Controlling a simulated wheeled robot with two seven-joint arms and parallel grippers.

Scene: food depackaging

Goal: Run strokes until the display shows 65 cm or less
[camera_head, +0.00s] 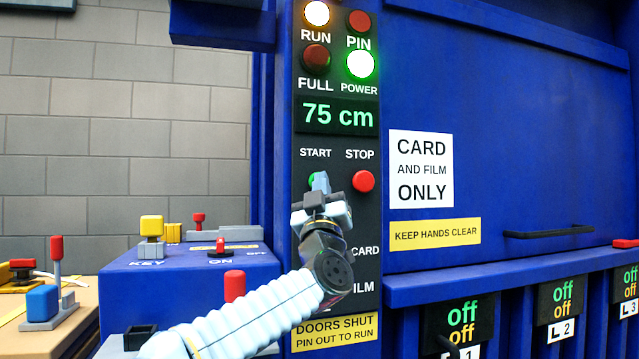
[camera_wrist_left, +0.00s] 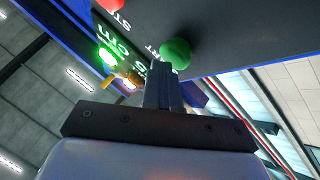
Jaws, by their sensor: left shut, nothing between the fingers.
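The display (camera_head: 338,116) on the dark control panel reads 75 cm in green. My left gripper (camera_head: 319,182) is shut and empty, with its fingertips at the green START button (camera_head: 311,180), which they partly cover. In the left wrist view the green START button (camera_wrist_left: 176,54) shows just beyond the shut fingertips (camera_wrist_left: 163,68); I cannot tell if they touch it. The red STOP button (camera_head: 363,181) is just to the right. The RUN lamp (camera_head: 317,13) and POWER lamp (camera_head: 360,64) are lit; the FULL lamp (camera_head: 316,57) and PIN lamp (camera_head: 359,21) look dark red. My right gripper is not in view.
A blue cabinet (camera_head: 180,285) at lower left carries a yellow-topped key switch (camera_head: 151,227) and a red switch (camera_head: 220,246). A black handle (camera_head: 562,229) sticks out from the blue machine at right. Small off displays (camera_head: 463,318) line its lower front.

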